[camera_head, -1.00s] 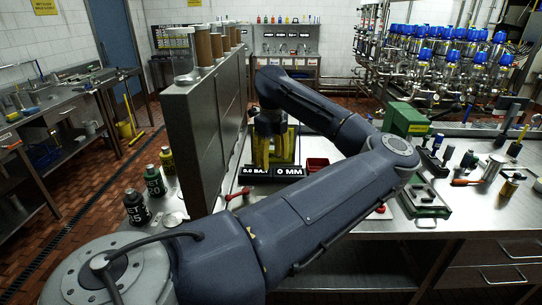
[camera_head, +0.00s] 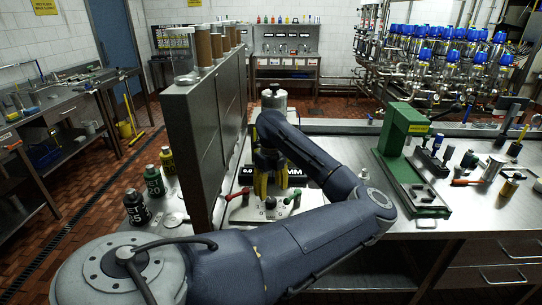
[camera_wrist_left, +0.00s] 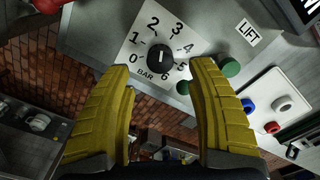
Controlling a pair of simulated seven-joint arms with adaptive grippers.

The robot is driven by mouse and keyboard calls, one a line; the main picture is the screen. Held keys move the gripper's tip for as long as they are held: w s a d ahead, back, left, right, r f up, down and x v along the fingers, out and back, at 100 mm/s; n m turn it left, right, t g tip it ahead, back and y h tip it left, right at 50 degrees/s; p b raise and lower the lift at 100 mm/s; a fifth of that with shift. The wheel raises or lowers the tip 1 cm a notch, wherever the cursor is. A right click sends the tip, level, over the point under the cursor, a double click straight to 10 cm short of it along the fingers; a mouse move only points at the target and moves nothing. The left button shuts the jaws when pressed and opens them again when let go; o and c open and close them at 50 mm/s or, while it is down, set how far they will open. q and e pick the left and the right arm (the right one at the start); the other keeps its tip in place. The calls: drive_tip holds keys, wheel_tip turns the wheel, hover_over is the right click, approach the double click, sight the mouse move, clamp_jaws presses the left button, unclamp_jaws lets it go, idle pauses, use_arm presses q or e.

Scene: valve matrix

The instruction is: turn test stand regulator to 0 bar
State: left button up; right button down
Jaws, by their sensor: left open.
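The regulator is a black knob (camera_wrist_left: 160,57) on a white dial plate (camera_wrist_left: 139,28) marked 0 to 6 BAR in the left wrist view. A short white mark shows on the knob; I cannot tell which number it points at. In the head view the knob (camera_head: 270,203) sits on the test stand's front panel. My left gripper (camera_head: 271,188) is open, its yellow fingers pointing down just above the panel. In the wrist view the gripper (camera_wrist_left: 163,68) has its fingertips on either side of the knob, apart from it. The dark display (camera_head: 300,170) is partly hidden by my arm.
A red lever (camera_head: 238,193) and a green lever (camera_head: 293,196) flank the knob. A tall steel cabinet (camera_head: 200,140) stands close on the left. A green press (camera_head: 402,135) stands to the right. A LIFT label (camera_wrist_left: 248,32) shows in the wrist view.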

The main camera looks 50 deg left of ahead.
sight(271, 200)
use_arm(q)
drive_tip(key=shift+f, duration=2.85)
clamp_jaws()
drive_tip(key=shift+n, duration=0.3)
